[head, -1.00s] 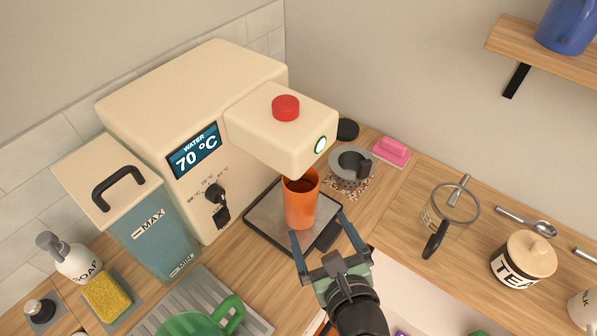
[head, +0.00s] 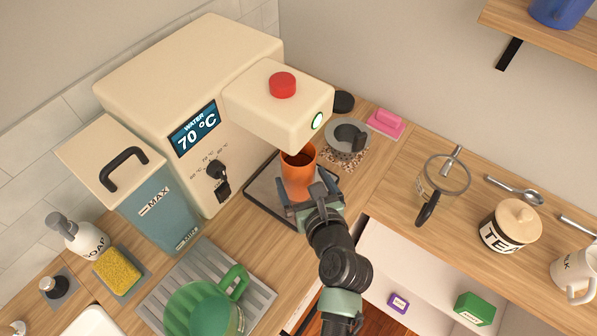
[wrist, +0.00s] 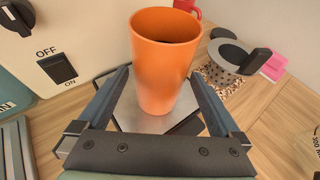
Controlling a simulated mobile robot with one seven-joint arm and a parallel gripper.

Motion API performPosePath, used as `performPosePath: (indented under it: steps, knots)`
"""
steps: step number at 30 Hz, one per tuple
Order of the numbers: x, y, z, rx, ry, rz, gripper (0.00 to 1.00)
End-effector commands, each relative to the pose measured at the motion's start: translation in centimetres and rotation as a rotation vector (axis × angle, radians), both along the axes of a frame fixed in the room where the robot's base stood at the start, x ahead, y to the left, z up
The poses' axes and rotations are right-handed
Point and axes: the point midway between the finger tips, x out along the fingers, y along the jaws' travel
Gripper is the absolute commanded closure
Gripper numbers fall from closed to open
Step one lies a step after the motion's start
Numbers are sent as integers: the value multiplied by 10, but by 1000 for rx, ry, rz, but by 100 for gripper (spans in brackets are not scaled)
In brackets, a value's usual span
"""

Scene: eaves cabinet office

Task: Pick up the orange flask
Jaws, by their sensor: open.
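The orange flask (head: 299,168) stands upright on the metal tray (head: 259,196) under the spout head of the cream water machine (head: 279,105). It looks like a tall open-topped cup, with a dark inside. In the wrist view the flask (wrist: 165,62) rises between the two spread fingers of my gripper (wrist: 163,100). In the head view my gripper (head: 308,192) is at the flask's near side and hides its lower part. The fingers are open, one on each side, with gaps visible between them and the flask.
The machine's head overhangs the flask closely. A grey pot-like holder (head: 346,140) and pink block (head: 386,122) stand behind right. A glass jug (head: 446,174) and tea jar (head: 508,228) are further right. A green jug (head: 205,305) stands on the drainer (head: 262,293) at front left.

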Motion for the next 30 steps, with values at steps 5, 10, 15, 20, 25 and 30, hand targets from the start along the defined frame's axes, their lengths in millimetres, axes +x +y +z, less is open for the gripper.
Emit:
performPosePath:
  steps: [5,10,15,20,25,30]
  knots:
    - [22,6,-9,-1,-1,2,0]
    - [31,8,-14,-1,-1,0,0]
    - [31,8,-14,-1,-1,0,0]
    - [31,8,-14,-1,-1,0,20]
    - [30,8,-14,-1,0,0,50]
    - [30,8,-14,-1,0,0,81]
